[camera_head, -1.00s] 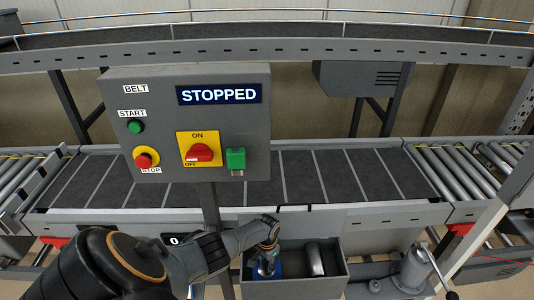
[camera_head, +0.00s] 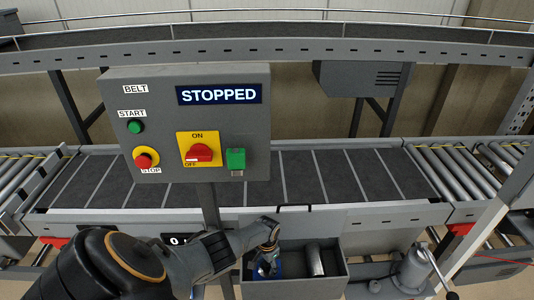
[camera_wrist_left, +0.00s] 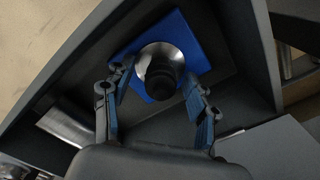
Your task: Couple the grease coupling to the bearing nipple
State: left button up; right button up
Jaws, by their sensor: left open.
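My left gripper (camera_head: 266,264) reaches down into an open grey box below the belt. In the left wrist view its two blue-padded fingers (camera_wrist_left: 155,80) are spread open. A round silver piece with a dark cylindrical top (camera_wrist_left: 160,70) lies between and just beyond the fingertips, on a blue square (camera_wrist_left: 200,32). I cannot tell whether either finger touches it, or whether it is the grease coupling. The blue square also shows in the head view (camera_head: 279,270), partly hidden by the gripper. I cannot make out the bearing nipple. My right gripper is not in view.
A metal cylinder (camera_head: 316,260) lies in the box (camera_head: 347,268), right of the gripper. A grey pump with a lever (camera_head: 413,268) stands further right. The control panel (camera_head: 228,135) reads STOPPED and stands before the belt (camera_head: 330,180).

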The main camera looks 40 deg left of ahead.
pick_arm(q)
jog(key=shift+w+r, duration=0.1)
jog(key=shift+r, duration=0.6)
notch_tip(320, 180, up, 11)
jog(key=shift+f, duration=0.2)
dwell(0.4)
